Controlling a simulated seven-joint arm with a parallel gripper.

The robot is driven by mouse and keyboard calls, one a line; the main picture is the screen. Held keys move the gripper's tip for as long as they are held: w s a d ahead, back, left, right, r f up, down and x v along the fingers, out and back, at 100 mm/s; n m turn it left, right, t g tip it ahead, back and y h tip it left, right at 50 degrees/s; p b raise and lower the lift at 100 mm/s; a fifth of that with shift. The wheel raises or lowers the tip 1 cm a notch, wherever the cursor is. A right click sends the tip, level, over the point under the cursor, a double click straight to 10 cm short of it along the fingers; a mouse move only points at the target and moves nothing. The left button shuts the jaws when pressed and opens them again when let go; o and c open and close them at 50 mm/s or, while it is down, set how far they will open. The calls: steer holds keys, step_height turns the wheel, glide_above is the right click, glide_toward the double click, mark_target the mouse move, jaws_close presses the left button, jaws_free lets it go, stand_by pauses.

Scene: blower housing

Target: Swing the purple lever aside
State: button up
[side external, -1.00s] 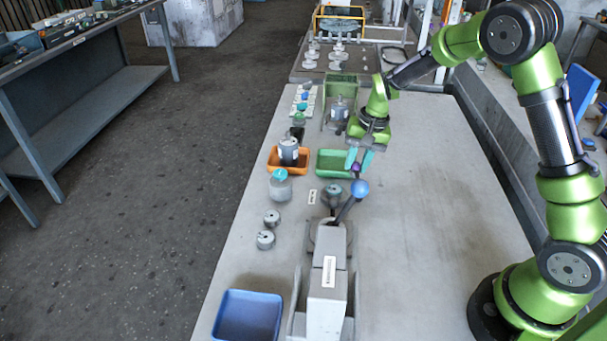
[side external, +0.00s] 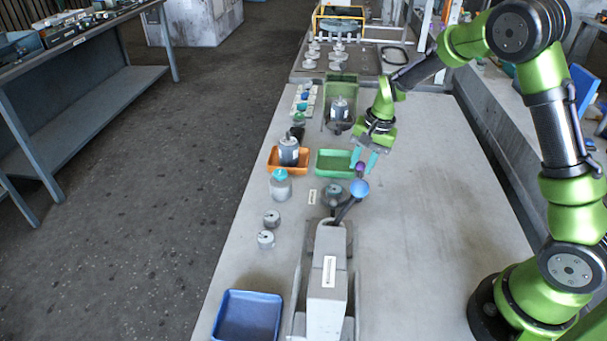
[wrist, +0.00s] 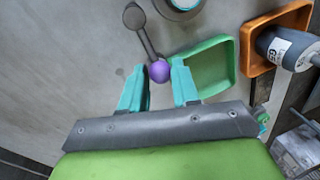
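The purple lever's ball knob (side external: 360,169) stands just behind a larger blue ball knob (side external: 359,188) in the side view. In the wrist view the purple knob (wrist: 159,71) sits at the end of a thin dark arm that runs up-left to a round grey hub (wrist: 134,17). My gripper (side external: 363,170) points down over it with its teal fingers apart.
A green tray (side external: 335,163), an orange tray (side external: 301,171) with a motor-like part (side external: 289,151), and a grey jar (side external: 281,188) are to the left. The grey housing (side external: 328,270) is in front, beside a blue bin (side external: 248,315). The bench to the right is clear.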

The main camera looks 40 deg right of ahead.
steer(key=o, duration=0.3)
steer(key=shift+o, duration=0.2)
step_height(320, 180, up, 17)
steer(key=s+d, duration=0.1)
steer(key=s, duration=0.1)
steer(key=shift+s+d+f, duration=0.2)
steer(key=shift+s+d, duration=0.15)
steer(key=shift+d, duration=0.05)
steer(key=s+a+r+n+t, duration=0.1)
steer(key=s+a+n+t, duration=0.1)
steer(key=s+a, duration=0.3)
steer(key=s+a+r+n+t, duration=0.1)
steer(key=s+a+n+t, duration=0.2)
steer(key=s, duration=1)
steer(key=shift+s+a+r+n+y, duration=0.25)
steer(key=shift+a+r+n+y, duration=0.15)
steer(key=shift+a+n, duration=0.75)
